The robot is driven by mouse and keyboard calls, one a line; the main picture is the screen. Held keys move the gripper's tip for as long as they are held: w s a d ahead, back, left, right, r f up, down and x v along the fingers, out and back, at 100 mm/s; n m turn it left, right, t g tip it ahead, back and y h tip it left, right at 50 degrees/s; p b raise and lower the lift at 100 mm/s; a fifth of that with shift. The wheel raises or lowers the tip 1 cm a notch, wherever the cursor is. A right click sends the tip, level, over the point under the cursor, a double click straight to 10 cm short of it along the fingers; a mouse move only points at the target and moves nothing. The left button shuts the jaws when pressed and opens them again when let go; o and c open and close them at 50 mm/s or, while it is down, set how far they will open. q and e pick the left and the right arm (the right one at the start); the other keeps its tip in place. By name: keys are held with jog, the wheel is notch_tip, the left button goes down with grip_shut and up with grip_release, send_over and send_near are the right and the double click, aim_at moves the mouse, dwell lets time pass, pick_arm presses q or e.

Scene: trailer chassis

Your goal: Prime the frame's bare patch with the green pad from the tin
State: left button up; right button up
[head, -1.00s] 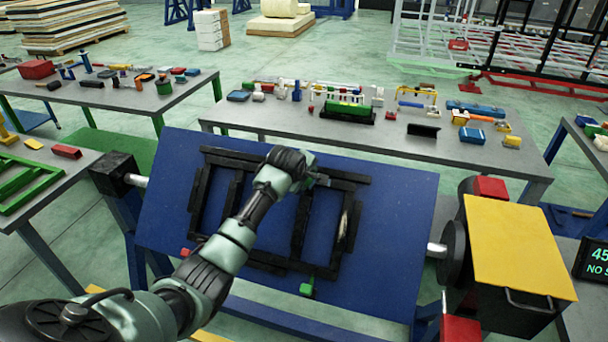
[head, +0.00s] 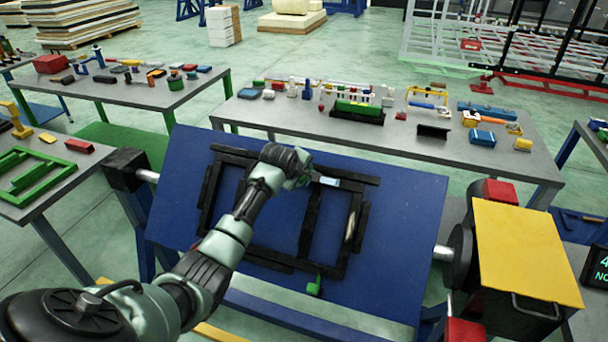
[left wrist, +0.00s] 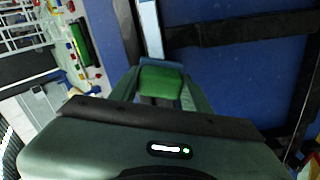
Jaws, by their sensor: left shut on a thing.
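The black frame (head: 232,150) lies on a tilted blue board (head: 395,215). A pale blue-white patch (head: 328,181) shows on its top rail, and the left wrist view shows a pale strip (left wrist: 150,32) just beyond the pad. A beige mark (head: 350,225) is on its right rail. My left gripper (head: 303,181) is at the top rail, just left of the pale patch. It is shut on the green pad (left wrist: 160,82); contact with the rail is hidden. A small green tin (head: 175,84) stands on the left back table. My right gripper is not in view.
A green clamp-like piece (head: 314,287) sits at the frame's lower edge. A table (head: 455,165) with several tools stands behind the board. A yellow-topped box (head: 525,250) is at the right, and a table with a green frame (head: 40,175) at the left.

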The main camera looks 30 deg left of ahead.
pick_arm(q)
jog(key=shift+v, duration=2.85)
jog(key=shift+v, duration=1.5)
